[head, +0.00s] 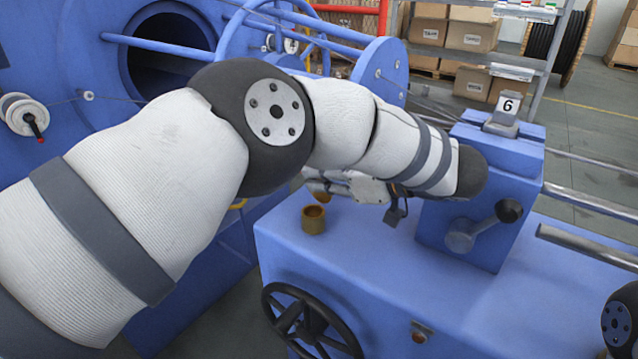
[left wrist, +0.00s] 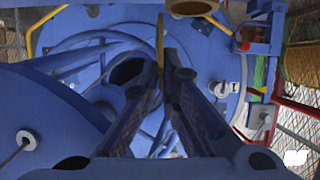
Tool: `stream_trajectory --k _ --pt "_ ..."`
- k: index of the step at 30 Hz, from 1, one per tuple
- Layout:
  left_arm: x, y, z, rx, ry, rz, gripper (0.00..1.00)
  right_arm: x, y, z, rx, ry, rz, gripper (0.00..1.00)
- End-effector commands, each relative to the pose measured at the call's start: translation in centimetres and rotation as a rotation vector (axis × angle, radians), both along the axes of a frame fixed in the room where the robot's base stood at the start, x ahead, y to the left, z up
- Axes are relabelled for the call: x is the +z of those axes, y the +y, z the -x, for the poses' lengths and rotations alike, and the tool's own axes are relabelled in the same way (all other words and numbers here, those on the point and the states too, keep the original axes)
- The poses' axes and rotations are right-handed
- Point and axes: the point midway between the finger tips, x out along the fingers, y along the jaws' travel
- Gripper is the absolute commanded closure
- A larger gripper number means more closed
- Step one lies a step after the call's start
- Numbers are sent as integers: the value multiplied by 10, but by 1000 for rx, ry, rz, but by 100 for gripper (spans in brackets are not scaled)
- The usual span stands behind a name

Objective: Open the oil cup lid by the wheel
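The brass oil cup (head: 314,219) stands on the blue machine top above the black wheel (head: 308,320), its mouth uncovered. Its round lid (head: 322,197) is raised at the cup's far side. In the left wrist view the cup's rim (left wrist: 193,7) shows at the top edge, and the lid (left wrist: 160,38) is seen edge-on, a thin upright strip. My left gripper (head: 316,184) is beside the lid, partly hidden by my arm. In the left wrist view its fingers (left wrist: 165,72) are close together, with the lid's edge between the tips. My right gripper is out of view.
A blue block (head: 480,205) with a ball-ended lever (head: 508,211) and a number 6 tag stands right of the cup. A blue frame with tubes (head: 380,72) lies behind. The machine top is clear front right.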

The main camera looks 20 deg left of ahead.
Motion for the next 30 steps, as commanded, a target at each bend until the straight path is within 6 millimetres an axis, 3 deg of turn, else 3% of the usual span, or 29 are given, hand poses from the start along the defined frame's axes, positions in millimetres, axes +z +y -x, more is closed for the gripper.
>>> stream_trajectory --k 23,24,30 --pt "-1 -2 -4 -3 83 -28 100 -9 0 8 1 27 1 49" --pt "-1 -2 -4 -3 83 -28 88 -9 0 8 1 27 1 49" --pt "-1 -2 -4 -2 82 -29 88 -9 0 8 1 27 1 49"
